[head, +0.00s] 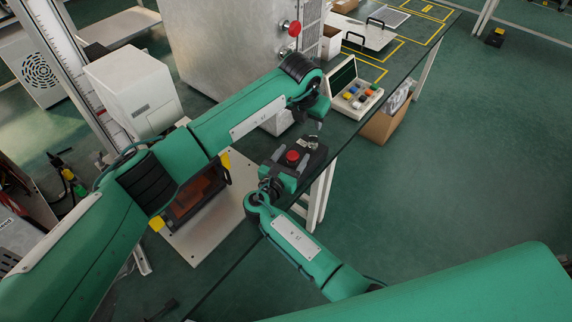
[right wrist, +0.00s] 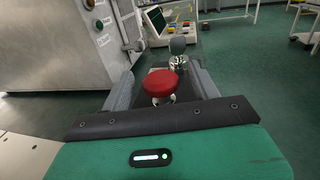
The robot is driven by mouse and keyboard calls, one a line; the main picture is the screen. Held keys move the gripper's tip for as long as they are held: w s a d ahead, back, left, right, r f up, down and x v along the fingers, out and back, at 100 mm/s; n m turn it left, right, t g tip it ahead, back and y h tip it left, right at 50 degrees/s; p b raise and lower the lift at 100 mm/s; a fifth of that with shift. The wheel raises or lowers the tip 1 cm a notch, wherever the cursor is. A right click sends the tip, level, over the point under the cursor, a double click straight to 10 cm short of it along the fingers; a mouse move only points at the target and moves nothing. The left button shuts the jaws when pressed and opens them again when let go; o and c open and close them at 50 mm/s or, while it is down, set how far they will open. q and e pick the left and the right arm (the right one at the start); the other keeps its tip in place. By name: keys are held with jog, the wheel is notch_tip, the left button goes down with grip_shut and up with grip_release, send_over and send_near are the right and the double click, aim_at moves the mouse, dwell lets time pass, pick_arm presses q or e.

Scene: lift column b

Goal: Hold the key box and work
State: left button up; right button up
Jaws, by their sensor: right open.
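The key box (head: 315,153) is a small dark box with a red mushroom button (head: 292,157) and a metal key switch with a key (head: 312,142) on top. In the right wrist view the red button (right wrist: 162,86) is in front of the key switch (right wrist: 178,57). My right gripper (head: 287,165) is open, its grey fingers on either side of the box; contact is unclear. What supports the box is hidden. My left gripper (head: 318,112) is just above and beyond the key, apart from it. Its finger opening cannot be made out.
A large metal cabinet (head: 225,45) with a red knob (head: 295,28) is behind my left arm. Green floor (head: 450,150) is clear at right.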

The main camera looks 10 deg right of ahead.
jog(key=shift+w+d, duration=0.1)
jog(key=shift+w, duration=0.05)
jog(key=shift+c, duration=0.2)
grip_shut()
jog(key=c, duration=0.6)
grip_release()
jog(key=c, duration=0.6)
jog(key=shift+o, duration=0.2)
